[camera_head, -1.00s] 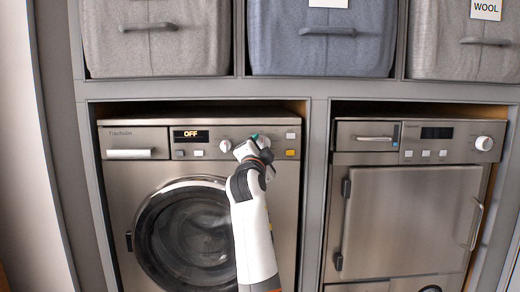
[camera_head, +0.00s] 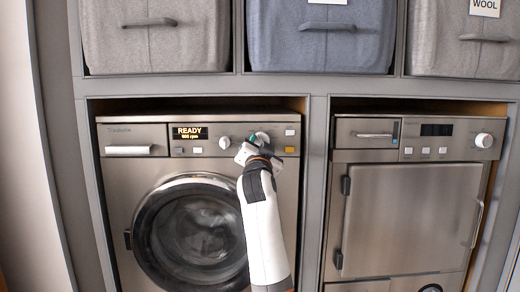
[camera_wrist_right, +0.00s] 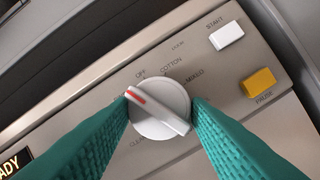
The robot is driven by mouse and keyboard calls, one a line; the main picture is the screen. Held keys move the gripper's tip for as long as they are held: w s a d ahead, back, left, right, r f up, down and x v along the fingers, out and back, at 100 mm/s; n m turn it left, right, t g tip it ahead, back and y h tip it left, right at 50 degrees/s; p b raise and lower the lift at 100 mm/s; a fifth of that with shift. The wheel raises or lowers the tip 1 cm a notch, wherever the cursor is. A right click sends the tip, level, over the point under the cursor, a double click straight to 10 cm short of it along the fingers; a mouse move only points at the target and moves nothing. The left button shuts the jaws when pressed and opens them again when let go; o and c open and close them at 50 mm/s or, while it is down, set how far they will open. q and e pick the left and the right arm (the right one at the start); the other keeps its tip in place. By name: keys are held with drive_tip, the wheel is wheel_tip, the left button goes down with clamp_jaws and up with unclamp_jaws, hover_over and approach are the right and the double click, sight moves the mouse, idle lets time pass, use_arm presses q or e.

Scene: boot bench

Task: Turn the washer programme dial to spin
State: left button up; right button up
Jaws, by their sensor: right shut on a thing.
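The washer (camera_head: 115,200) stands on the left, and its display (camera_head: 189,133) reads READY with a small rpm line below. The programme dial (camera_wrist_right: 158,112) is a white round knob with a raised grip bar and a red mark. In the right wrist view the red mark points up-left, on the side between OFF and CLEAN; any label there is hidden by a finger. My right gripper (camera_wrist_right: 160,112), with green fingers, is shut on the dial from both sides. In the head view it mostly covers the dial. My left gripper is not in view.
A white START button (camera_wrist_right: 227,35) and a yellow PAUSE button (camera_wrist_right: 259,83) sit beside the dial. A smaller knob (camera_head: 225,143) is to its left. A second machine (camera_head: 410,215) stands at right. Fabric bins (camera_head: 320,45) fill the shelf above.

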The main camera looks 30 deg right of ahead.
drive_tip(key=n, duration=0.2)
drive_tip(key=n+t+y, duration=0.1)
drive_tip(key=n, duration=0.2)
drive_tip(key=n+y+p, duration=0.1)
drive_tip(key=n, duration=0.1)
drive_tip(key=shift+s+d+t, duration=0.1)
drive_tip(key=shift+d+t, duration=0.15)
drive_tip(key=shift+t, duration=0.05)
drive_tip(key=n+y, duration=0.1)
drive_tip(key=n, duration=0.2)
drive_tip(key=n+y, duration=0.2)
drive_tip(key=n, duration=0.2)
drive_tip(key=shift+d, duration=0.1)
drive_tip(key=shift+n, duration=0.3)
drive_tip(key=shift+f, duration=0.1)
drive_tip(key=o, duration=1)
drive_tip(key=shift+s, duration=0.15)
drive_tip(key=b+v, duration=0.5)
drive_tip(key=v, duration=0.6)
drive_tip(key=shift+s+f, duration=0.15)
drive_tip(key=shift+s, duration=0.25)
